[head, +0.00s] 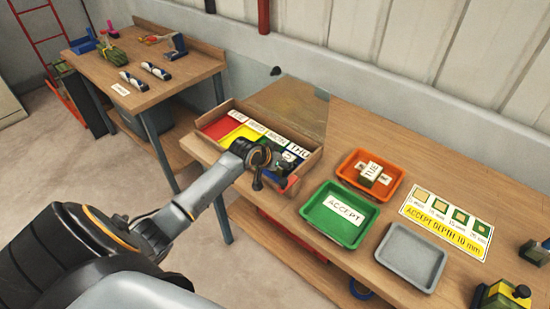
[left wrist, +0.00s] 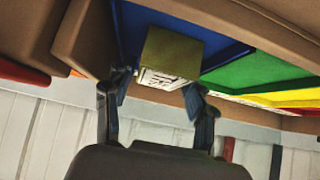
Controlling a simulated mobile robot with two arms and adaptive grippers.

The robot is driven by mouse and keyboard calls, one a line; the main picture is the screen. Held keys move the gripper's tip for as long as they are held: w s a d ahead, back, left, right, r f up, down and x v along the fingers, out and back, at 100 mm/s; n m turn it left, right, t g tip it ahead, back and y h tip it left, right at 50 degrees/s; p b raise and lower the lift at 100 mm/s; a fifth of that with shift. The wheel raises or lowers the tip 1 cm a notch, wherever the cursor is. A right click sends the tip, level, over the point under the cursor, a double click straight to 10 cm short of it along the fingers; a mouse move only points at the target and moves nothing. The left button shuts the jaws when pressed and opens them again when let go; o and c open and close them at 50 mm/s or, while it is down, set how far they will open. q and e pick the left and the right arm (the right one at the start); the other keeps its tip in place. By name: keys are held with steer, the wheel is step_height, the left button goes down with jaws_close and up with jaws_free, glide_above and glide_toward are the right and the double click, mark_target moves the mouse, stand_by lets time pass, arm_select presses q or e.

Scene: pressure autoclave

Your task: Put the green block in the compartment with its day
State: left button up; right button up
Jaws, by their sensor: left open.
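The green block (left wrist: 172,52), olive-topped with a white printed label on its side, sits in the blue compartment (left wrist: 225,22) in the left wrist view. Its print is too small and tilted to read. My left gripper (left wrist: 157,86) is open, with a finger on either side of the block's near end. In the head view my left gripper (head: 284,160) reaches into the right end of the wooden sorting box (head: 222,148), by the label THU (head: 298,150), and hides the block. The box has red, yellow, green and blue compartments. My right gripper is not in view.
An orange tray (head: 345,172) holds a block labelled TUE (head: 371,170). A green tray (head: 322,227) with an ACCEPT card and an empty grey tray (head: 411,257) stand nearby. A depth card (head: 446,222) lies right.

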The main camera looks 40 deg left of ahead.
arm_select(q)
steer(key=v, duration=1.1)
steer(key=shift+s+b, duration=0.15)
steer(key=shift+b, duration=0.25)
